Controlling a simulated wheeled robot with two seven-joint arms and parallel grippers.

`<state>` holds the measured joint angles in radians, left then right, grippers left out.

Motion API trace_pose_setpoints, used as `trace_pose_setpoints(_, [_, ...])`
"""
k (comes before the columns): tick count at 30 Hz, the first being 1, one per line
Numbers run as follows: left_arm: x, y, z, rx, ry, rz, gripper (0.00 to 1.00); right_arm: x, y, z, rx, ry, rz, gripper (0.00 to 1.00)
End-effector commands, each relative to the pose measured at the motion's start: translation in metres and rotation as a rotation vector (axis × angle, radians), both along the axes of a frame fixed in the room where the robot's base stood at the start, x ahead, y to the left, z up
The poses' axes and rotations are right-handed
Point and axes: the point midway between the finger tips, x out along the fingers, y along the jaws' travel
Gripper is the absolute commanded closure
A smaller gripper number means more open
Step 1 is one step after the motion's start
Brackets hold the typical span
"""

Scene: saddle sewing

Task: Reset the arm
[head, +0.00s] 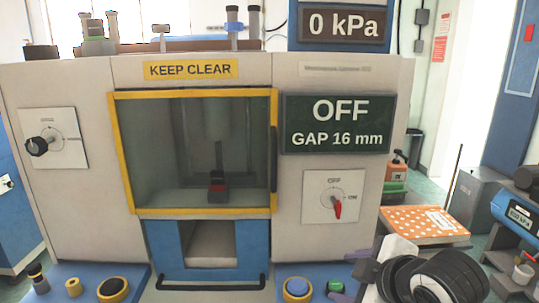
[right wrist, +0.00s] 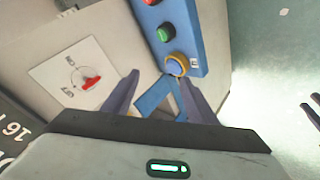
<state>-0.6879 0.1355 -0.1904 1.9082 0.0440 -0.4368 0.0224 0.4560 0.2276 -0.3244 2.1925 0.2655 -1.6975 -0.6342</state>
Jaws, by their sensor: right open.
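My right gripper (head: 350,284) is at the lower right of the head view, in front of the machine's blue front panel near the green button (head: 335,286). Its two purple fingers show apart and empty in the right wrist view (right wrist: 157,88). The blue button with a yellow ring (right wrist: 177,64) lies just beyond the fingertips there; it also shows in the head view (head: 297,287). A red rotary switch (head: 337,208) sits on a white plate on the machine front. My left gripper is not in view.
The display (head: 337,124) reads OFF, GAP 16 mm; the upper sign (head: 344,24) reads 0 kPa. An orange dotted board (head: 424,223) and a blue cylindrical device (head: 515,212) stand at the right.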

Motion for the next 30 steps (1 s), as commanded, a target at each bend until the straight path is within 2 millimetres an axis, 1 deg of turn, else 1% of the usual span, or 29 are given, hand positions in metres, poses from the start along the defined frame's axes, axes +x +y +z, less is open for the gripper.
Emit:
trace_pose_setpoints(1, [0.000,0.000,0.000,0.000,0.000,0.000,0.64,-0.018,-0.004,-0.032,0.049,0.063,-0.053,0.48])
trace_pose_setpoints(2, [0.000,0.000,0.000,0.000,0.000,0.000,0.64,-0.028,-0.006,-0.047,0.078,0.094,-0.087,0.48])
trace_pose_setpoints(3, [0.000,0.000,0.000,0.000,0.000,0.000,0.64,-0.043,-0.010,-0.067,0.114,0.137,-0.138,0.48])
trace_pose_setpoints(5, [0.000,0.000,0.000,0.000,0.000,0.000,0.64,-0.066,-0.016,-0.095,0.164,0.201,-0.214,0.48])
trace_pose_setpoints(6, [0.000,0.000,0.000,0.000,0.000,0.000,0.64,-0.083,-0.020,-0.113,0.194,0.240,-0.269,0.48])
trace_pose_setpoints(8, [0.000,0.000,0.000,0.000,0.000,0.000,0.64,-0.109,-0.028,-0.137,0.234,0.299,-0.351,0.48])
trace_pose_setpoints(9, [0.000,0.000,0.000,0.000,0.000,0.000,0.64,-0.126,-0.032,-0.151,0.256,0.336,-0.406,0.48])
trace_pose_setpoints(11, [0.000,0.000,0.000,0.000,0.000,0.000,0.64,-0.150,-0.039,-0.168,0.283,0.384,-0.483,0.48])
trace_pose_setpoints(12, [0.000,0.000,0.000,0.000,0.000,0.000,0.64,-0.166,-0.044,-0.178,0.297,0.410,-0.531,0.48])
trace_pose_setpoints(14, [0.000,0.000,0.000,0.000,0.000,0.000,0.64,-0.188,-0.050,-0.191,0.314,0.448,-0.599,0.48])
trace_pose_setpoints(15, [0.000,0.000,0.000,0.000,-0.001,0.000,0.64,-0.202,-0.055,-0.198,0.323,0.471,-0.642,0.48])
trace_pose_setpoints(18, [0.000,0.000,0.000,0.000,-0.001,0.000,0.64,-0.235,-0.064,-0.212,0.339,0.520,-0.742,0.48])
trace_pose_setpoints(22, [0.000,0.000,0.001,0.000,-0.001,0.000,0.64,-0.277,-0.077,-0.226,0.345,0.575,-0.865,0.48])
trace_pose_setpoints(24, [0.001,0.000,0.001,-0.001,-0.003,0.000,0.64,-0.263,-0.071,-0.241,0.376,0.540,-0.841,0.48])
trace_pose_setpoints(30, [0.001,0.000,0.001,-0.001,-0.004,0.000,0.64,-0.240,-0.053,-0.282,0.466,0.452,-0.780,0.48])
